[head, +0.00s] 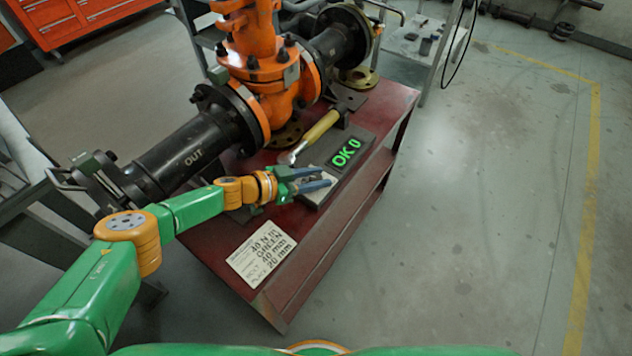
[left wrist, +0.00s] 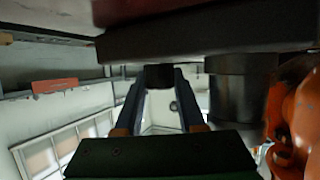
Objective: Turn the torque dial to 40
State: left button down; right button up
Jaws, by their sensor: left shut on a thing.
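My left gripper (head: 312,181) reaches in from the left to the tester on the red bench, with its fingers over a small pale plate (head: 320,195). In the left wrist view the two fingers (left wrist: 160,85) close around a short dark knob, which I take to be the torque dial (left wrist: 159,75). In the head view the gripper hides the dial, so its setting cannot be read. My right gripper is not in view.
A yellow-handled wrench (head: 320,128) lies behind the gripper. The orange gate valve (head: 265,75) and its black pipe (head: 190,150) stand at the bench's back and left. A printed card (head: 262,253) mentioning 40 N m lies in front. The floor at right is clear.

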pick_arm(q)
jog(key=shift+m+g+h+b, duration=0.3)
jog(key=c, duration=0.5)
grip_release()
